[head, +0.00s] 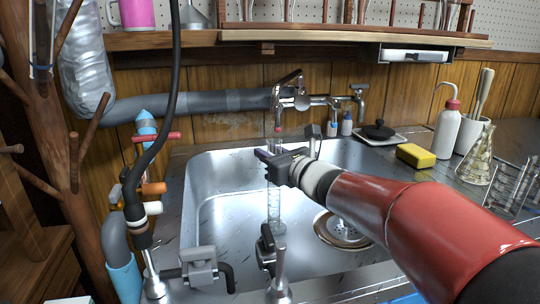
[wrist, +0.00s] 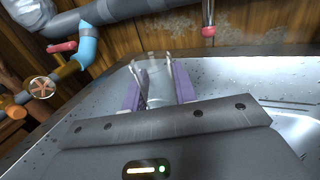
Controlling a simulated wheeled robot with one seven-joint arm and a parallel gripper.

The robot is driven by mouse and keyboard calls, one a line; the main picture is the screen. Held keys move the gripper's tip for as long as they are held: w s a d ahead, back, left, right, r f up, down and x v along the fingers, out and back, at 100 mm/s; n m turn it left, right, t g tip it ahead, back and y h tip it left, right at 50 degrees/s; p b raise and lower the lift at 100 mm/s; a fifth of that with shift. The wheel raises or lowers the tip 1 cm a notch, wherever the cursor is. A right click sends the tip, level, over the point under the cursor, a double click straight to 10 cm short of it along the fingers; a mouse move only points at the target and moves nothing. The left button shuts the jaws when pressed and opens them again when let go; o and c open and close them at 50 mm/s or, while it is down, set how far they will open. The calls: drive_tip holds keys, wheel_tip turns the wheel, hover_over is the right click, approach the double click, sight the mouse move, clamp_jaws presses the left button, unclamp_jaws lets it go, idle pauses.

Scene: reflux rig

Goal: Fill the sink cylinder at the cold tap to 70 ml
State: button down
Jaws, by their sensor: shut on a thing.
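My gripper (head: 268,158) is shut on a clear graduated cylinder (head: 274,207), which it holds upright over the steel sink (head: 215,205). In the wrist view the purple fingers (wrist: 158,88) stand on both sides of the clear cylinder (wrist: 160,74). The cold tap (head: 290,84) hangs over the sink, and its red-tipped spout (head: 278,128) shows just above the cylinder in the head view. In the wrist view the spout (wrist: 208,30) appears beyond and to the right of the cylinder. No water stream is clear. The level in the cylinder is too small to read.
A yellow sponge (head: 416,156), wash bottle (head: 447,130) and flask (head: 478,157) stand right of the sink. A grey pipe (head: 200,103) runs along the back wall. Valves and a black hose (head: 165,120) crowd the left. A wooden shelf (head: 300,34) overhangs the tap.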

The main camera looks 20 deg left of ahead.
drive_tip(key=shift+f, duration=0.25)
drive_tip(key=c, duration=1)
unclamp_jaws()
drive_tip(key=shift+c, duration=0.2)
